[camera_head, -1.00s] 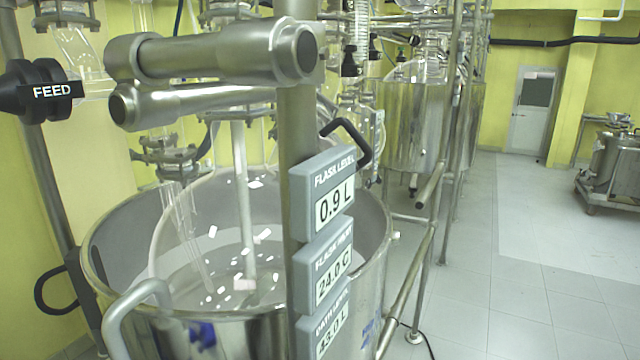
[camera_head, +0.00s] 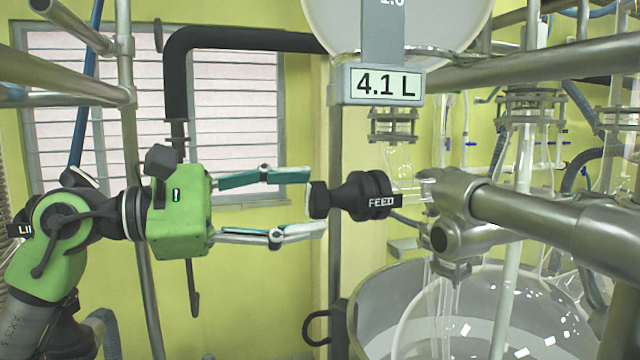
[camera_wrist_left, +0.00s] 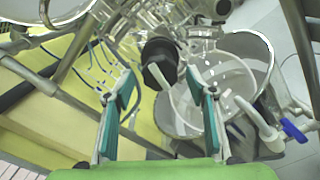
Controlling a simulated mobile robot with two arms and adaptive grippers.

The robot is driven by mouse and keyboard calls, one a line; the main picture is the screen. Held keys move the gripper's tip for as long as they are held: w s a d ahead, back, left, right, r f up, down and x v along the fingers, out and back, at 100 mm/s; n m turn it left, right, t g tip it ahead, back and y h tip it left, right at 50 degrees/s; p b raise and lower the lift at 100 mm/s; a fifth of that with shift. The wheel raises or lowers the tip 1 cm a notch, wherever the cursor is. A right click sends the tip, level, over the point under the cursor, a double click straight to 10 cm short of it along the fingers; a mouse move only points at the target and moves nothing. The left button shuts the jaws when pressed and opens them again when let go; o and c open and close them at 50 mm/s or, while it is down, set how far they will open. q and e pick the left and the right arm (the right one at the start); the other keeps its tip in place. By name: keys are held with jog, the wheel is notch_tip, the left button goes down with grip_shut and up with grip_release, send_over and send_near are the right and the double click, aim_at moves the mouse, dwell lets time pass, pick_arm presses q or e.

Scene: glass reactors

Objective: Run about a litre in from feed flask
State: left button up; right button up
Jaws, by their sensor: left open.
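The black FEED valve knob (camera_head: 362,196) sits on the glass line below the feed flask (camera_head: 440,25). The flask's display (camera_head: 384,85) reads 4.1 L. My left gripper (camera_head: 318,205) is open, its two fingers pointing right, with the tips level with the handle end of the knob, one above and one below it. In the left wrist view the knob (camera_wrist_left: 160,62) lies ahead, between and beyond the open fingers. The glass reactor vessel (camera_head: 495,315) stands in its metal bath at lower right. My right gripper is out of view.
A metal clamp arm (camera_head: 560,215) runs right of the knob. A black pipe (camera_head: 180,80) and a thin upright rod (camera_head: 188,260) stand behind my left gripper. The bath's black handle (camera_head: 314,328) is below. A blue-handled valve (camera_wrist_left: 294,130) shows in the left wrist view.

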aim_at(308, 200)
pick_arm(q)
jog(key=shift+p+x, duration=0.4)
jog(key=shift+x, duration=1.2)
jog(key=c, duration=1.1)
jog(key=shift+n, duration=0.3)
jog(key=n, duration=0.4)
jog(key=shift+n+b, duration=0.3)
jog(key=shift+b, duration=0.05)
jog(key=n, duration=0.5)
jog(key=shift+n, duration=0.3)
